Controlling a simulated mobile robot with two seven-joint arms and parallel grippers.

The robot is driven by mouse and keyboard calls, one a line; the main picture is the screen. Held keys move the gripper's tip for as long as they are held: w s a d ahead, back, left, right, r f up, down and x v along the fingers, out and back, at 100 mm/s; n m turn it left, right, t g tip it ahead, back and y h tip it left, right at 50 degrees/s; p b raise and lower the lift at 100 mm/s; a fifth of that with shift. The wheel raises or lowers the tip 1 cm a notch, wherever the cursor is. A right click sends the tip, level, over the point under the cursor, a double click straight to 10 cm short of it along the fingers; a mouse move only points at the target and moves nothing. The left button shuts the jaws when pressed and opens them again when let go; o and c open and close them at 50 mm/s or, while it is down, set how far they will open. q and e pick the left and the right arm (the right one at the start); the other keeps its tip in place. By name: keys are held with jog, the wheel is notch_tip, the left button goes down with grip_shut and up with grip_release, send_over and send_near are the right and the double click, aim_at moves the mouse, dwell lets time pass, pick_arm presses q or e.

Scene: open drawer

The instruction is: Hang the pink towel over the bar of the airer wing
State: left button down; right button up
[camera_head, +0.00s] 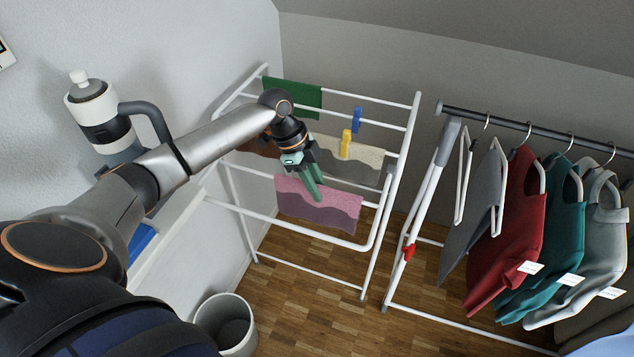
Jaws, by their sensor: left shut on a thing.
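The fingers cover part of the towel. My right gripper is out of view.
A green cloth (293,96), a beige-grey cloth (352,160), a yellow peg (346,143) and a blue peg (356,119) are on the airer. A garment rack (448,140) with several clothes stands right. A bin (228,325) stands on the floor.

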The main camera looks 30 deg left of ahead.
aim_at(297, 180)
pick_arm(q)
jog(key=shift+f, duration=0.1)
jog(key=c, duration=0.6)
grip_release()
jog(key=p+v, duration=0.5)
jog(key=v, duration=0.1)
jog(key=shift+p, duration=0.35)
jog(key=b+v, duration=0.1)
jog(key=v, duration=0.5)
jog(key=shift+a+r, duration=0.1)
jog(key=shift+r, duration=0.15)
